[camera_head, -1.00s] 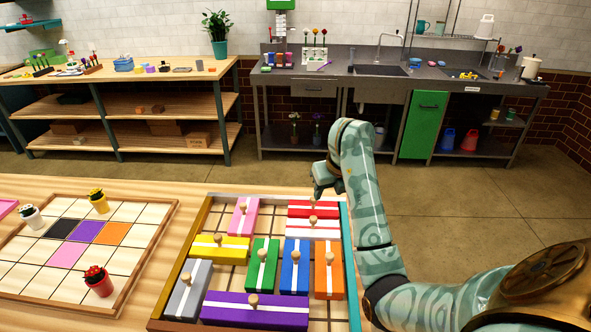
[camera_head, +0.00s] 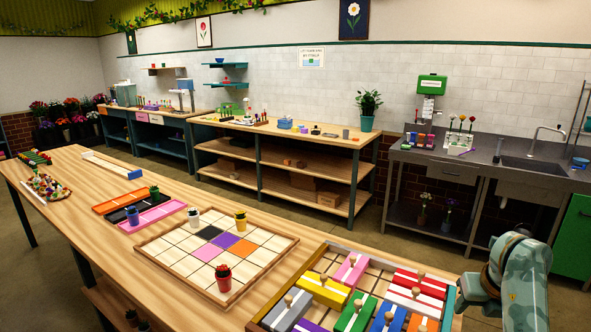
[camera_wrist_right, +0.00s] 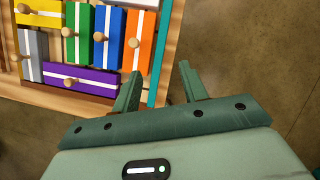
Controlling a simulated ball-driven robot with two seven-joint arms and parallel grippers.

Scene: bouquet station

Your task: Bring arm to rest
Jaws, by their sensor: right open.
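My right gripper (camera_head: 470,292) is at the lower right of the head view, by the right edge of the block tray (camera_head: 325,247). Its arm bends down to it from the right. In the right wrist view its two fingers (camera_wrist_right: 160,88) are apart with nothing between them. My left gripper is not in view.
The tray holds several colored blocks with wooden knobs, such as the yellow block (camera_head: 322,292) and the purple block (camera_wrist_right: 82,82). A grid board (camera_head: 180,255) with small pots lies to its left. Open floor (camera_wrist_right: 255,50) lies right of the table.

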